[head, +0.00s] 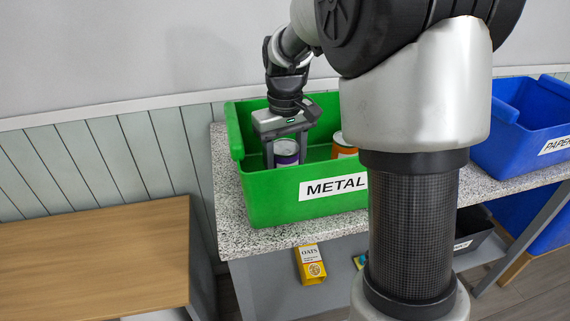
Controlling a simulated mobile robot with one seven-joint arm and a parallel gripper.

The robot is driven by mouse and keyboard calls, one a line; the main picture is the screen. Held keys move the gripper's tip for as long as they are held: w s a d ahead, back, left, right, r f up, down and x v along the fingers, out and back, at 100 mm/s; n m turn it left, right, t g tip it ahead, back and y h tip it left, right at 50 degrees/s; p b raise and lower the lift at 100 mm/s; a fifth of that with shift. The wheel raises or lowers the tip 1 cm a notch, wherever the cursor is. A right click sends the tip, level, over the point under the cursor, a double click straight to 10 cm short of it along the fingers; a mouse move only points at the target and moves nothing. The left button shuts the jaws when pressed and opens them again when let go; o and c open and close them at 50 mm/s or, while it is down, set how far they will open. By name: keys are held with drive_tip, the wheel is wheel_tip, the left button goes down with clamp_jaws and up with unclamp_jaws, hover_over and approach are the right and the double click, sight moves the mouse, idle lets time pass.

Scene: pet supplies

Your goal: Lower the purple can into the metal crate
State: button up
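The green metal crate (262,199) stands on the speckled counter, with a white METAL label on its front wall. The purple can (287,158), with a pale lid, is upright inside the crate's left part; the front wall hides its bottom, so I cannot tell if it touches the floor. My gripper (286,150) points down into the crate, with one finger on each side of the purple can, and appears shut on it.
An orange can (343,147) stands in the crate to the right, partly hidden by my arm. A blue PAPER crate (520,147) is at the right. A yellow oats box (310,264) is below the speckled counter (232,212). A wooden table (95,255) is at left.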

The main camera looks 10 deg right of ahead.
drive_tip(key=o, duration=1.1)
wheel_tip(320, 180, up, 17)
drive_tip(key=p, duration=0.5)
drive_tip(key=s+f+m+t, duration=0.3)
drive_tip(key=s+t, duration=0.2)
drive_tip(key=s, duration=1.6)
drive_tip(key=shift+t, duration=0.3)
wheel_tip(320, 180, up, 16)
drive_tip(key=p, duration=1.5)
drive_tip(key=shift+p, duration=0.35)
